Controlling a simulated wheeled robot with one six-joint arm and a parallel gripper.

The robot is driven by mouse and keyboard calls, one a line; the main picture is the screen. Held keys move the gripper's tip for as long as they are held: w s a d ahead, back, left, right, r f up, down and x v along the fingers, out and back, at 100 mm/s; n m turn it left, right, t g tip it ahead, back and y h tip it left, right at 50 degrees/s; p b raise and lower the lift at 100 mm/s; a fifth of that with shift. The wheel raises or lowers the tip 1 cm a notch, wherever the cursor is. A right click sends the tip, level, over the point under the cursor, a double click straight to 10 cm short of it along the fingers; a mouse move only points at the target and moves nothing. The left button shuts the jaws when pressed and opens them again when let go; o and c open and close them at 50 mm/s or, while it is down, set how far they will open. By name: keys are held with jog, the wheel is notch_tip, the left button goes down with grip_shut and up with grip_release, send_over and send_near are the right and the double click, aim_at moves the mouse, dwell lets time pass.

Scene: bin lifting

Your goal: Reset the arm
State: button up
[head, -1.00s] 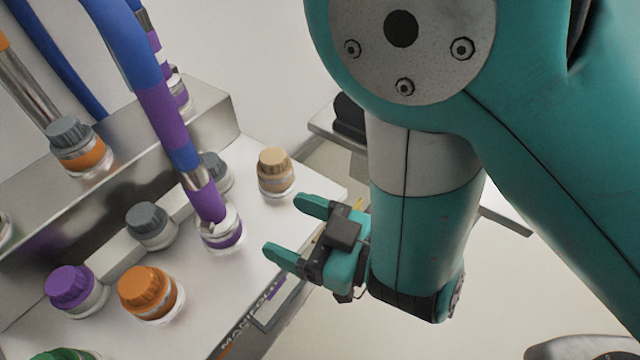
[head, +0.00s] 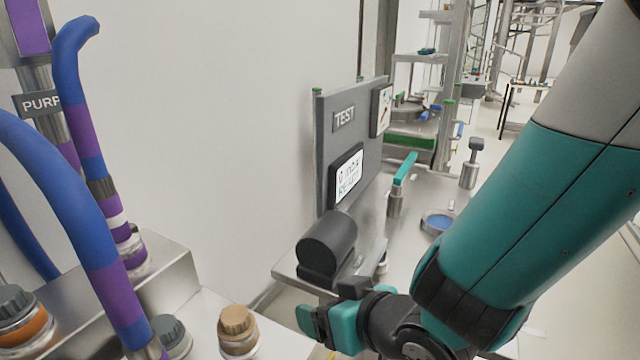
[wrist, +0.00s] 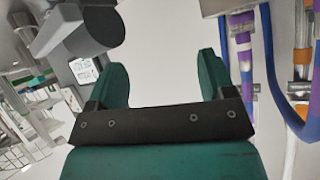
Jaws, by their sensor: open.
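My gripper (head: 326,324) is low in the middle of the head view, with short teal fingers. In the wrist view its two green fingers (wrist: 162,80) stand wide apart, with only pale wall between them. It is open and empty. My teal and white arm runs from the upper right of the head view down to it. The gripper is in front of a dark cylinder (head: 327,243) on a metal bench and to the right of a tan-capped fitting (head: 237,328). It holds none of these.
The metal bench (head: 432,192) carries a grey TEST panel (head: 335,150), a teal-handled valve (head: 403,172) and a blue-centred dish (head: 437,221). At left, blue and purple hoses (head: 95,240) rise from a manifold. Pale wall lies between; shelving stands behind.

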jog(key=s+d+r+g+h, duration=0.3)
jog(key=s+d+r+g, duration=0.5)
jog(key=s+d, duration=0.5)
notch_tip(320, 180, up, 3)
jog(key=shift+s+d+f+n+g+h, duration=0.1)
jog(key=shift+s+d+n+g+h, duration=0.2)
jog(key=shift+g, duration=0.1)
jog(key=shift+a, duration=0.1)
dwell(0.5)
